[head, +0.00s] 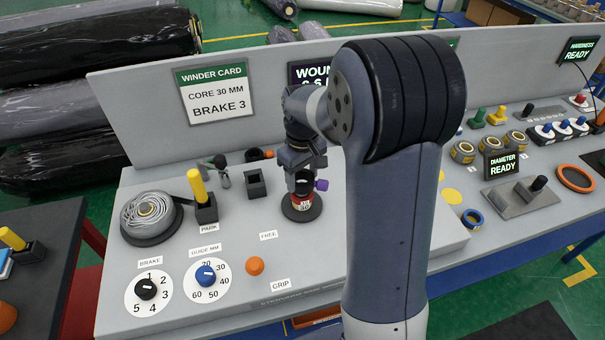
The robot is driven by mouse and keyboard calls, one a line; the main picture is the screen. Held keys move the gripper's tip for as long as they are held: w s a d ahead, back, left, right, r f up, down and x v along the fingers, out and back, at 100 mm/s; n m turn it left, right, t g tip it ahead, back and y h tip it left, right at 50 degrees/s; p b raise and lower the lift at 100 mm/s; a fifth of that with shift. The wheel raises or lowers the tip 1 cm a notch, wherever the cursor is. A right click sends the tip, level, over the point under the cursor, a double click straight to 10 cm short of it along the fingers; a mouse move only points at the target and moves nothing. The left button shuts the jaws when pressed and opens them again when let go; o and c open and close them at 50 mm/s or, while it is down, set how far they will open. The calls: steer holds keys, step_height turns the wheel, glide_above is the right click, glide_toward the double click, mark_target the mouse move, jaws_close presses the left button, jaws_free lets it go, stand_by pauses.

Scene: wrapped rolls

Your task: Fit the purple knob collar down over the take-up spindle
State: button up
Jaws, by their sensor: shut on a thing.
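The purple knob collar shows as a dark ring with a purple knob (321,185) sticking out to the right. My gripper (303,177) points down and is shut on the collar. Directly below is a red and white core marked 30 (302,202) on a round black base (301,213). The take-up spindle itself is hidden behind the gripper, collar and core. The collar looks very close above the core, in line with it. I cannot tell whether it is around the spindle or touching the core.
A wound grey roll (150,210) is at left. A yellow lever (197,185) stands in the PARK block, beside an empty black socket (256,184). Dials (206,274) and an orange button (254,266) are in front. The upright back panel (270,95) is behind.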

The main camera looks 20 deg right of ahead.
steer(key=shift+f+b, duration=0.8)
steer(key=shift+f, duration=0.4)
steer(key=o, duration=1.2)
step_height(320, 180, up, 11)
steer(key=shift+f+b, duration=0.1)
steer(key=shift+b, duration=0.25)
step_height(320, 180, down, 10)
steer(key=shift+f+p, duration=0.25)
steer(key=shift+p, duration=0.2)
steer(key=shift+r+p, duration=0.35)
steer(key=shift+r, duration=0.1)
steer(key=shift+f, duration=0.1)
